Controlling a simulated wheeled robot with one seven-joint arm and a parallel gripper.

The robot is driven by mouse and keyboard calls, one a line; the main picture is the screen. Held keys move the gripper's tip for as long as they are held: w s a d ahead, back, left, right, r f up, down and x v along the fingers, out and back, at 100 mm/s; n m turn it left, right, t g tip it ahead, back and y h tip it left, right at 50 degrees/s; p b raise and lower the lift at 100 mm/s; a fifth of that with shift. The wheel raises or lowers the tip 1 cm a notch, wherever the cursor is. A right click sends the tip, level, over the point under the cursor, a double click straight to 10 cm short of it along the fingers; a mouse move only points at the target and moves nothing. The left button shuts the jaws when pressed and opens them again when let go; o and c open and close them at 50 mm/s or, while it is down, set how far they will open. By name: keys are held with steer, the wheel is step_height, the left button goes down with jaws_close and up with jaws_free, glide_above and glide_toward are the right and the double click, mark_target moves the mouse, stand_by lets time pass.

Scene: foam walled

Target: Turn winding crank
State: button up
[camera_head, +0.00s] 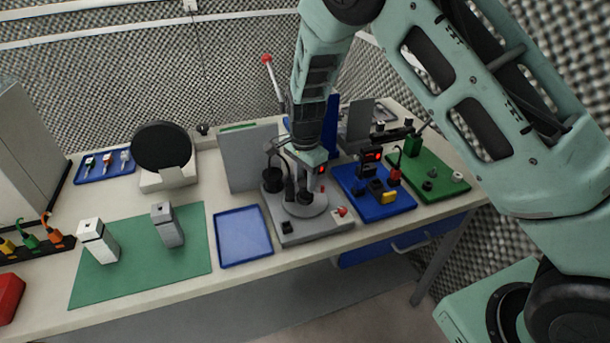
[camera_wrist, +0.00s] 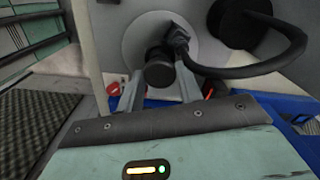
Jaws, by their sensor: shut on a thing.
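The winding device stands on a grey base (camera_head: 290,232) at the middle of the bench's front. Its round light-grey disc (camera_head: 312,209) lies flat on top and also shows in the wrist view (camera_wrist: 136,42). A short dark round knob (camera_wrist: 158,73) rises from the disc. My gripper (camera_head: 304,188) points down over the disc. In the wrist view my gripper (camera_wrist: 160,88) has its two fingers on either side of the knob, shut on it. In the head view the fingers partly hide the knob.
A black spool (camera_wrist: 238,24) with a thick black cable (camera_wrist: 262,68) stands close beside the disc. A grey upright panel (camera_head: 250,160) is behind left. An empty blue tray (camera_head: 243,236) is left, and a blue tray with parts (camera_head: 373,205) is right. The aisle in front is clear.

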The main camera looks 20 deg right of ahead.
mark_target(305, 181)
steer(key=shift+w+r+m+p, duration=0.15)
steer(key=shift+m+p, duration=0.9)
steer(key=shift+m, duration=1.35)
steer(key=shift+m+p, duration=1.2)
steer(key=shift+m, duration=1.2)
steer(key=shift+m+p, duration=1.15)
steer(key=shift+m, duration=1.25)
steer(key=shift+m+p, duration=0.8)
steer(key=shift+m, duration=0.9)
steer(key=shift+m, duration=0.5)
steer(key=o, duration=1)
step_height(305, 181, up, 17)
steer(key=b, duration=0.3)
steer(key=shift+b, duration=0.35)
